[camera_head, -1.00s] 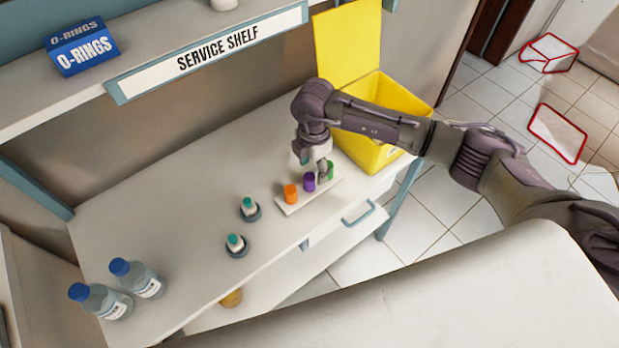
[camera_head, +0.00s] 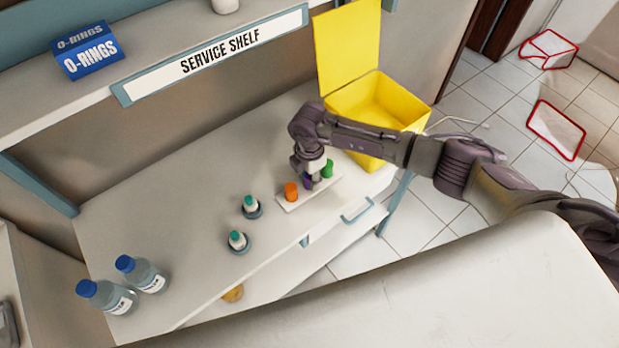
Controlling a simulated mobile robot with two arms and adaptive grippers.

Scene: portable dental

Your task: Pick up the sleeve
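Three small coloured cylinders, which look like sleeves, stand on a white rack (camera_head: 290,206) on the workbench: an orange one (camera_head: 291,192), a purple one (camera_head: 308,182) and a green one (camera_head: 328,169). The frames do not show which one the task means. My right gripper (camera_head: 313,184) points down right at the purple cylinder, with its fingers covering much of it. Whether the fingers are closed on it is too small to tell. My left gripper is not in view.
A yellow open-lidded bin (camera_head: 350,130) stands behind the rack. Two blue-capped water bottles (camera_head: 146,273) (camera_head: 107,297) are farther left. The service shelf (camera_head: 215,50) overhangs the back.

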